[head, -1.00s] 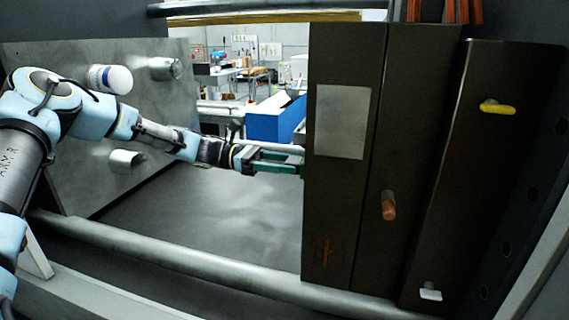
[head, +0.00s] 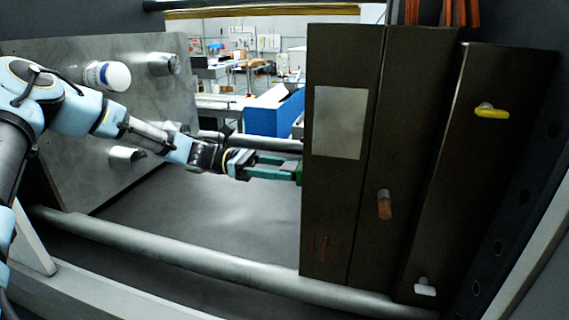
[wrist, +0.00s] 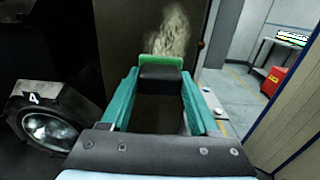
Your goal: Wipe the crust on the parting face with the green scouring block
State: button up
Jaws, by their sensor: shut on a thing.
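My gripper (head: 282,168), with green fingers, is shut on the green scouring block (wrist: 160,61). The block has a dark part between the fingers and shows in the head view as a small green edge (head: 299,172) at the left edge of the dark mould half. In the wrist view the crust (wrist: 172,30) is a pale, rough patch on the dark parting face (wrist: 125,35), just beyond the block. The block overlaps the crust's lower end in the picture; I cannot tell whether they touch. The crust is hidden in the head view.
A steel bar (head: 180,252) runs below, and another bar (head: 270,143) passes behind my gripper. The left grey plate (head: 80,185) carries protruding cylinders, one white (head: 107,75). A round part marked 4 (wrist: 50,125) is left in the wrist view. Space between the plates is open.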

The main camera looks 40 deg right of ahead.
jog(key=shift+s+a+r+p, duration=0.1)
jog(key=shift+s+a+p, duration=0.4)
jog(key=shift+a, duration=0.2)
jog(key=shift+s+a+p, duration=0.45)
jog(key=shift+s+a, duration=0.15)
jog(key=shift+a, duration=0.2)
jog(key=shift+r+p, duration=0.75)
jog(key=shift+p, duration=0.05)
jog(key=shift+w+d+f, duration=0.1)
jog(key=shift+w+d, duration=0.45)
jog(key=shift+d, duration=0.25)
jog(key=shift+w+d, duration=0.5)
jog(key=shift+d, duration=0.3)
jog(key=w+d, duration=0.1)
jog(key=d, duration=0.2)
jog(key=shift+w+d+b, duration=0.1)
jog(key=shift+w+b, duration=0.25)
jog(key=shift+w, duration=0.05)
